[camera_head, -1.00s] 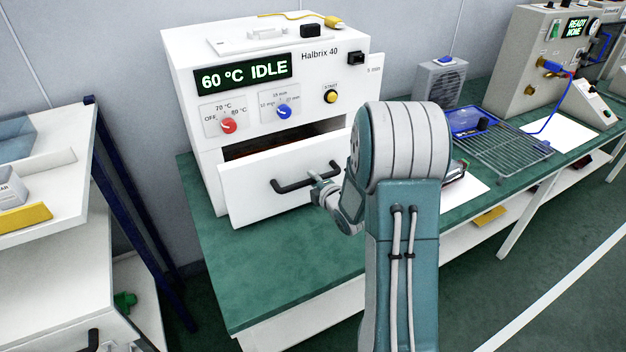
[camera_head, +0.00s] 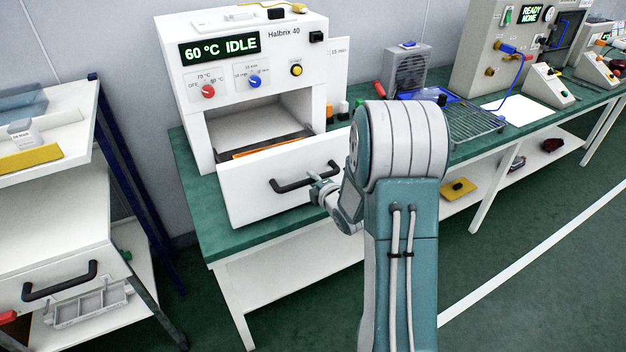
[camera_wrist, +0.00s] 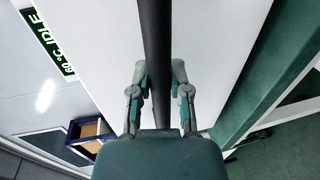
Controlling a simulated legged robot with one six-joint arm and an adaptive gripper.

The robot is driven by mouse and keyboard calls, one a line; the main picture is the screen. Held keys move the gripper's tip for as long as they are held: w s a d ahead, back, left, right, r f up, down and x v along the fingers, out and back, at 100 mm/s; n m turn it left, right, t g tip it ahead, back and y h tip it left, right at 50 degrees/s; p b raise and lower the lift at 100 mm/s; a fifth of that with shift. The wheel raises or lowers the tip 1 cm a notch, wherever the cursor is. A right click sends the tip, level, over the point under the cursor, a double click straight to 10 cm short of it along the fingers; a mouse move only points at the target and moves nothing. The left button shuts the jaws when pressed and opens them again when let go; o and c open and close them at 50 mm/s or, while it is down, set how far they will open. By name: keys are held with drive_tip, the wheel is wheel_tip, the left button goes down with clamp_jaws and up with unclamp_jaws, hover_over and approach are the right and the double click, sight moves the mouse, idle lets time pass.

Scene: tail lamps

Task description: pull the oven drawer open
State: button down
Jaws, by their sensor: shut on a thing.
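The oven (camera_head: 240,75) is a white box with a lit "60 °C IDLE" display. Its drawer (camera_head: 245,195) stands well out from the body, and the open cavity (camera_head: 260,125) shows above and behind it. A strip of orange shows behind the drawer front. My gripper (camera_head: 322,183) is at the right part of the black drawer handle (camera_head: 290,184). In the wrist view the handle (camera_wrist: 155,45) runs between the two fingers of my gripper (camera_wrist: 158,75), which is shut on it. My arm hides the area right of the drawer.
The green bench (camera_head: 190,165) carries the oven; a fan unit (camera_head: 405,68), a wire rack (camera_head: 465,122) and control boxes stand to the right. A white shelf unit (camera_head: 60,215) with its own black handle is at left. Open floor lies at right.

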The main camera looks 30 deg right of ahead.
drive_tip(key=shift+s+f, duration=0.15)
drive_tip(key=shift+f, duration=0.15)
drive_tip(key=c, duration=0.6)
unclamp_jaws()
drive_tip(key=shift+c, duration=0.2)
drive_tip(key=shift+o, duration=0.4)
drive_tip(key=shift+r, duration=0.1)
drive_tip(key=v, duration=1.1)
drive_tip(key=shift+s, duration=0.3)
drive_tip(key=shift+r, duration=0.1)
